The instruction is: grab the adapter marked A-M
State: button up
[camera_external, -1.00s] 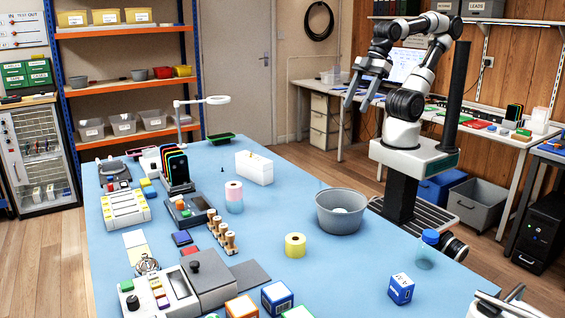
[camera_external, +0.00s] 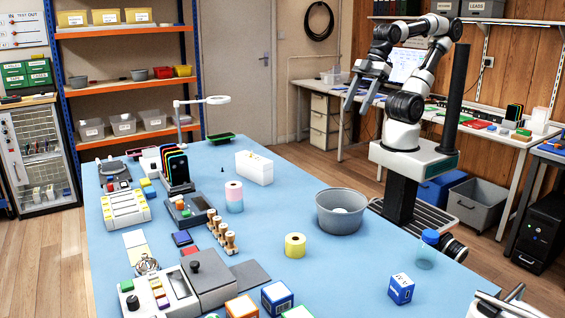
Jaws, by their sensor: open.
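I cannot tell which thing is the adapter marked A-M; no such marking is readable at this size. A blue box (camera_external: 401,289) with a white label on top stands alone at the front right of the blue table; the dark characters on its label are too small to read. My gripper (camera_external: 356,95) is open and empty, raised in the air beyond the table's far right side, well away from the things on the table.
The blue table (camera_external: 335,272) is clear around its front middle. A grey bucket (camera_external: 340,212), a yellow roll (camera_external: 295,245) and a blue-capped jar (camera_external: 428,246) stand at the right. Stamps (camera_external: 229,242), a phone rack (camera_external: 176,168) and labelled boxes (camera_external: 277,298) crowd the left and front.

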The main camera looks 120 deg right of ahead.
jog(key=shift+o, duration=0.3)
dwell(0.4)
jog(key=w+a+r+g+p, duration=0.1)
jog(key=w+a+r, duration=0.4)
jog(key=w+a, duration=0.5)
jog(key=m+h+p, duration=0.1)
jog(key=m+p, duration=0.1)
send_over(405, 279)
jog(key=s, duration=0.6)
notch_tip(405, 279, down, 15)
jog(key=x, duration=0.8)
jog(key=a+x, duration=0.1)
jog(key=x, duration=0.3)
jog(key=shift+s+f+b, duration=0.15)
jog(key=shift+f+b, duration=0.05)
jog(key=shift+b, duration=0.1)
jog(key=shift+a+x, duration=0.1)
jog(key=shift+x, duration=1.3)
jog(key=shift+a+x, duration=0.15)
jog(key=shift+x, duration=1.25)
jog(key=shift+s+d+f, duration=0.1)
jog(key=c, duration=1.1)
